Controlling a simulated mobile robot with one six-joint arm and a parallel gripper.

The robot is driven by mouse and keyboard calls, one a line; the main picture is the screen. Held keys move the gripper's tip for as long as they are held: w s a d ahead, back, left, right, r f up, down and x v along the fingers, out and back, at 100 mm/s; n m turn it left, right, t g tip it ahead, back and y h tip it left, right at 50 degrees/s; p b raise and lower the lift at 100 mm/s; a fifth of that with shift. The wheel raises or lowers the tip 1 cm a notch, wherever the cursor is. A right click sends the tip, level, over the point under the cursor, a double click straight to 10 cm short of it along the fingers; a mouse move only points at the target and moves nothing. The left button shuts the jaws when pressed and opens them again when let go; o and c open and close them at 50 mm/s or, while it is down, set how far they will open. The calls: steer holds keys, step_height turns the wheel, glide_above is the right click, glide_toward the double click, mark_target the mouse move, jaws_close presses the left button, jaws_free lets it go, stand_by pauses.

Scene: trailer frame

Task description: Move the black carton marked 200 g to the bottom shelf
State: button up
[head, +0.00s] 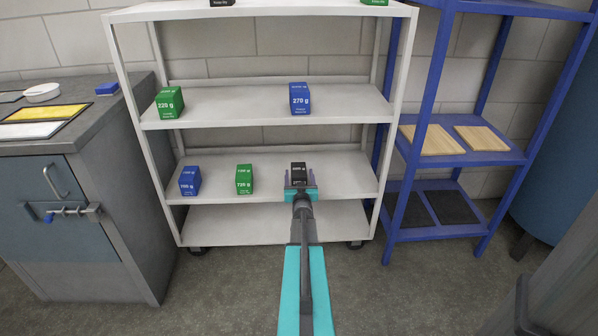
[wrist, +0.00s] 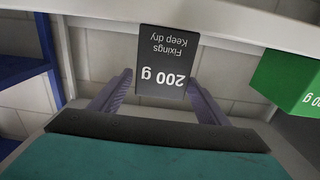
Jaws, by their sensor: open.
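The black carton marked 200 g (head: 298,169) stands on the third level of the white shelf rack, toward the right. In the wrist view the carton (wrist: 166,60) appears upside down, with its label facing me. My gripper (head: 300,180) is open, its purple fingers on either side of the carton's front. In the wrist view a gap shows beside the left fingertip; I cannot tell how deep the fingers reach. The bottom shelf (head: 220,228) is directly below that level, and its visible part is empty. My arm hides part of it.
A blue carton (head: 190,181) and a green carton (head: 244,179) stand left on the same level. The level above holds a green 220 g carton (head: 169,102) and a blue 270 g carton (head: 299,99). A blue rack (head: 420,130) stands right, a workbench (head: 80,190) left.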

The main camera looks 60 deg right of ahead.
steer(key=shift+v, duration=2.45)
steer(key=shift+r+p, duration=0.15)
steer(key=shift+p, duration=0.15)
